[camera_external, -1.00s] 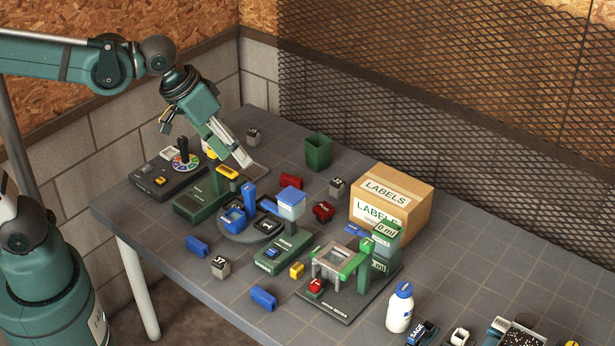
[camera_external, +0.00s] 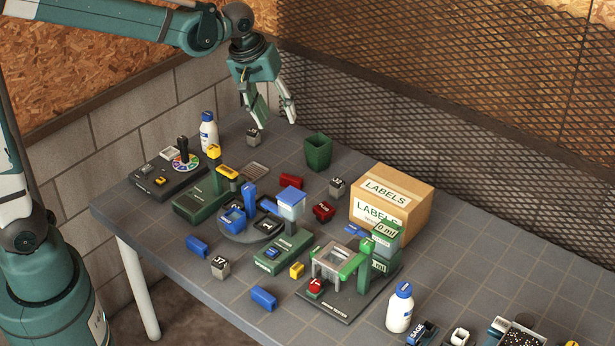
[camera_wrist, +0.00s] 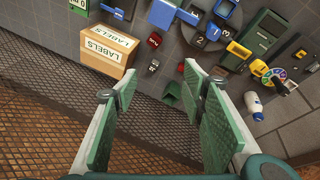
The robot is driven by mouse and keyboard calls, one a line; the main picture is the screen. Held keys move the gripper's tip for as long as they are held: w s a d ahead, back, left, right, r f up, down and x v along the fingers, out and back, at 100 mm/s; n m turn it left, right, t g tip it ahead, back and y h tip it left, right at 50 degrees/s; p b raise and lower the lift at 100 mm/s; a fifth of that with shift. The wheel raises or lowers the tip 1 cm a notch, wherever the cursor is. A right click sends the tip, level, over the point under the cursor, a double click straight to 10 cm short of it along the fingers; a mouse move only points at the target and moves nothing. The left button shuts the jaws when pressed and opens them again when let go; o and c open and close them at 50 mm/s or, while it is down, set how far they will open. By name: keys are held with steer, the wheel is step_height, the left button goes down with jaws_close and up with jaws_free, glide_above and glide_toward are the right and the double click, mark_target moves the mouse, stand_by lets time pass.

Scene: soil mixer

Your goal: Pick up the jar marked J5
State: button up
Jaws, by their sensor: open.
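Three small grey jars with dark-lettered labels stand on the table: a back jar (camera_external: 254,136), a middle jar (camera_external: 337,186) left of the cardboard box, and a front jar (camera_external: 220,266) whose label looks like J7. The other labels are too small to read surely, so I cannot tell which is J5. My gripper (camera_external: 277,124) is open and empty at the back of the table, its left fingertip close above the back jar. In the wrist view the middle jar (camera_wrist: 153,66) shows beyond the spread fingers (camera_wrist: 155,85); the back jar seems hidden behind the right finger.
A green bin (camera_external: 318,152) stands just right of the back jar, with mesh behind it. A white bottle (camera_external: 208,132) stands left. The cardboard box (camera_external: 392,205), mixer devices and coloured blocks crowd the middle. The right back tabletop is clear.

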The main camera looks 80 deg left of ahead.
steer(key=w+a+f+n+g, duration=0.1)
steer(key=a+f+n, duration=0.15)
steer(key=a, duration=0.45)
steer(key=w+a+f+n, duration=0.2)
steer(key=a+f, duration=0.2)
steer(key=a, duration=0.4)
steer(key=n+g+h, duration=0.2)
steer(key=n, duration=0.8)
glide_above(250, 128)
steer(key=f, duration=2.4)
steer(key=shift+w+d, duration=0.15)
steer(key=shift+d, duration=0.15)
steer(key=shift+s+a+f, duration=0.2)
steer(key=shift+a+f, duration=0.05)
steer(key=shift+f, duration=0.05)
steer(key=shift+f+b, duration=0.3)
steer(key=shift+f, duration=0.95)
steer(key=shift+f, duration=0.1)
